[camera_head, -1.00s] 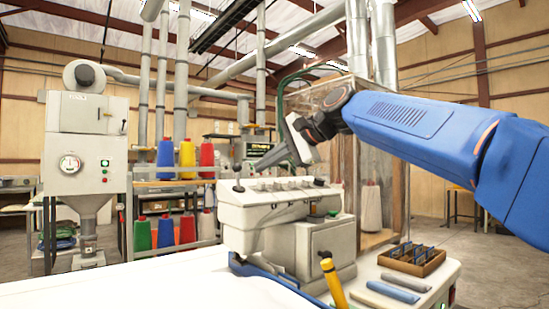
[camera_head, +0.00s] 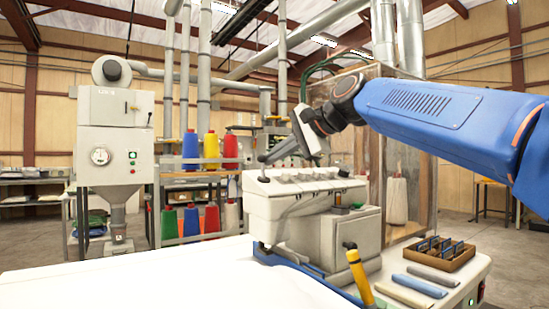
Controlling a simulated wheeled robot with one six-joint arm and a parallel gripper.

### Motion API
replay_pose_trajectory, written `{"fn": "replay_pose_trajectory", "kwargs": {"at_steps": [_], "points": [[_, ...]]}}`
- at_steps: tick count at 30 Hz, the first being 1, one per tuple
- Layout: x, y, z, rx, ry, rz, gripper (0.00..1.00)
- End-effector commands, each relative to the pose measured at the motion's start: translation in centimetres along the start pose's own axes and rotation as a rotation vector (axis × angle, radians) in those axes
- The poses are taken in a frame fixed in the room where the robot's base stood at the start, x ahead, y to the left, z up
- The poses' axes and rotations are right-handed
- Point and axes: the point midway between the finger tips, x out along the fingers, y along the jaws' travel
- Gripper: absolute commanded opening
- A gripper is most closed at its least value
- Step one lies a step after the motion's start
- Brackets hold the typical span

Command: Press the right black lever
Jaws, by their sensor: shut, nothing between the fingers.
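The right lever lies to the right of and below the tips.
A yellow-handled tool (camera_head: 358,275) stands in front of the machine. A brown tray (camera_head: 440,262) and flat coloured pieces (camera_head: 420,286) lie at right. The white table surface (camera_head: 150,285) at front left is clear. Thread cones (camera_head: 190,150) stand on a rack behind.

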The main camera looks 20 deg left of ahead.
Motion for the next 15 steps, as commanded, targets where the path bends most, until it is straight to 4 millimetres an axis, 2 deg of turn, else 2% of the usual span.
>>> {"fn": "replay_pose_trajectory", "kwargs": {"at_steps": [15], "points": [[-0.35,0.31,0.10,-0.020,0.000,-0.069,0.00]]}}
